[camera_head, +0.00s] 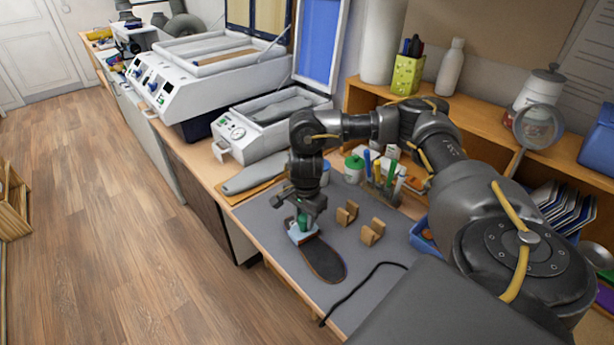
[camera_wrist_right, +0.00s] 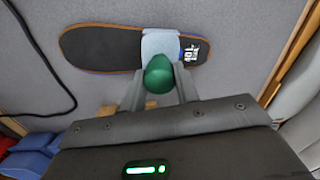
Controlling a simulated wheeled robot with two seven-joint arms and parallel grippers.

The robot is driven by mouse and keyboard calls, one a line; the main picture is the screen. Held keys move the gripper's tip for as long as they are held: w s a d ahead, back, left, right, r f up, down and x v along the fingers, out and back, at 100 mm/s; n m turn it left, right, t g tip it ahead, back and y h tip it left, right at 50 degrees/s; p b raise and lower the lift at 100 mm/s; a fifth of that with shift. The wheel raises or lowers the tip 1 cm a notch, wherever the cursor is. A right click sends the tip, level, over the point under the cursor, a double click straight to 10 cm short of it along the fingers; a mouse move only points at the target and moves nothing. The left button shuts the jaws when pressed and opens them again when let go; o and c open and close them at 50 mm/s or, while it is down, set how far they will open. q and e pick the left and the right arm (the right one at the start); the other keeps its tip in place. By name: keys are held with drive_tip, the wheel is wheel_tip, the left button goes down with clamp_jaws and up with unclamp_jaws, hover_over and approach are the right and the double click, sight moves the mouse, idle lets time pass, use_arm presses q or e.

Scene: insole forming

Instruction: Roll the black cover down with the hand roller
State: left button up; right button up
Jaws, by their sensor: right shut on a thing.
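The insole with its black cover (camera_head: 325,262) lies flat on the grey mat (camera_head: 268,228). In the right wrist view the black cover (camera_wrist_right: 105,47) runs left to right, with a white printed mark near its right end and a thin blue edge below. My right gripper (camera_head: 304,212) is shut on the green handle of the hand roller (camera_wrist_right: 158,75). The roller's pale blue head (camera_head: 302,234) is over the cover, towards the far end in the head view. I cannot tell whether it presses on the cover. My left gripper is not in view.
Two small wooden stands (camera_head: 372,231) are right of the insole. A black cable (camera_head: 352,290) lies near the mat's front edge. A pen holder (camera_head: 381,190), jars and a grey machine (camera_head: 262,125) stand behind. A grey form (camera_head: 254,174) lies beyond the mat.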

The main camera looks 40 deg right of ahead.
drive_tip(key=shift+w+d+b, duration=0.15)
drive_tip(key=shift+w+b, duration=0.05)
drive_tip(key=shift+w, duration=0.8)
drive_tip(key=shift+w+d+b, duration=0.1)
drive_tip(key=shift+w+b, duration=0.1)
drive_tip(key=shift+w, duration=0.75)
wheel_tip(320, 180, up, 7)
drive_tip(key=p, duration=0.7)
drive_tip(key=shift+w, duration=0.2)
